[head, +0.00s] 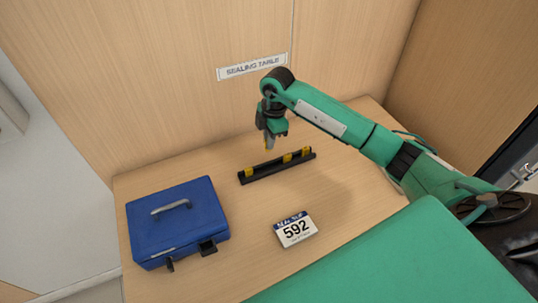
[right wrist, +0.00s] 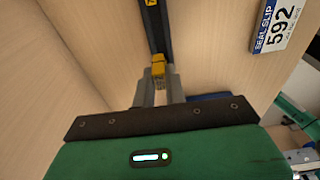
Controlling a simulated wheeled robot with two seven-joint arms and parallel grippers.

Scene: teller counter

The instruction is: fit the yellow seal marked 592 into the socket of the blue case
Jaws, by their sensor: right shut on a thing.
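My right gripper (head: 270,143) is shut on a small yellow seal (right wrist: 158,68), held upright above the far side of the black rack (head: 262,173). The seal also shows as a yellow bit under the fingers in the head view. I cannot read its number. I cannot make out the socket clearly.
A seal slip card (head: 296,230) reading 592 lies on the wooden table (head: 250,210), right of the case. A "sealing table" sign (head: 252,67) is on the back wall. The table between rack, case and card is clear.

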